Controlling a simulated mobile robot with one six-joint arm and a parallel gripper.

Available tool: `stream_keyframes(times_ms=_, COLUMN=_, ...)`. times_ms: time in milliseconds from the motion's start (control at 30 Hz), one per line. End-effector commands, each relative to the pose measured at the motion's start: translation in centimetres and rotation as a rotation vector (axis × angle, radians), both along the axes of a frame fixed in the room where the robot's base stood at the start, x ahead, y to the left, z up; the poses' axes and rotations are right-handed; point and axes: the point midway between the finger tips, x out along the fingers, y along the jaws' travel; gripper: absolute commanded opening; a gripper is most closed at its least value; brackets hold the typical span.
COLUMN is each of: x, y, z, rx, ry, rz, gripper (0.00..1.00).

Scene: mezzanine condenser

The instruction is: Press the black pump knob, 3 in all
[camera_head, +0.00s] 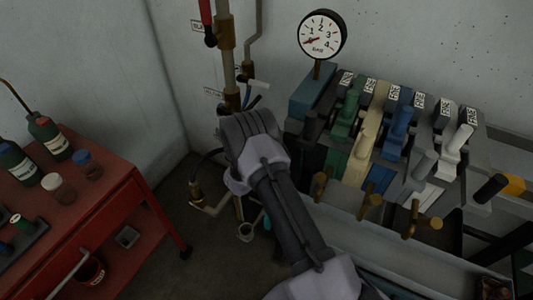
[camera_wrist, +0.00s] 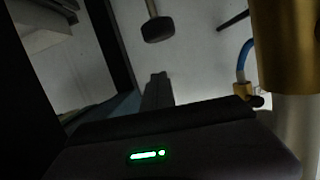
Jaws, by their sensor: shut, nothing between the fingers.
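A black rounded knob (camera_head: 490,188) sits at the right end of the lever bank in the head view. It looks like the pump knob, but I cannot be sure. My arm reaches up the middle of the head view, its wrist left of the bank and well apart from this knob. The fingers are hidden there. In the wrist view my gripper (camera_wrist: 157,82) is shut and empty, its dark fingers pointing away from the camera. A dark round piece on a rod (camera_wrist: 157,29) shows beyond the fingertips; I cannot tell what it is.
The bank has several coloured levers (camera_head: 398,130) and brass handles (camera_head: 368,205) along its front. A pressure gauge (camera_head: 323,35) stands behind it. Brass-fitted pipes (camera_head: 226,55) run up the wall near my wrist. A red cart (camera_head: 105,215) with bottles stands at left.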

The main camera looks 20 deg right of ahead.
Motion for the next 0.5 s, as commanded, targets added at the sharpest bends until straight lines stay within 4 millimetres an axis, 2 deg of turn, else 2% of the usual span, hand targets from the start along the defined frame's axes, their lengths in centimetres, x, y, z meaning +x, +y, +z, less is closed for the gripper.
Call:
stream_keyframes(times_ms=100, x=0.2, y=-0.1, z=-2.3, rx=0.000, ry=0.003, rz=0.001, gripper=0.00)
stream_keyframes(times_ms=200, x=0.3, y=0.0, z=-3.4, rx=0.000, ry=0.001, rz=0.000, gripper=0.00)
stream_keyframes(times_ms=500, x=0.3, y=0.0, z=-4.0, rx=0.001, ry=-0.001, rz=0.000, gripper=0.00)
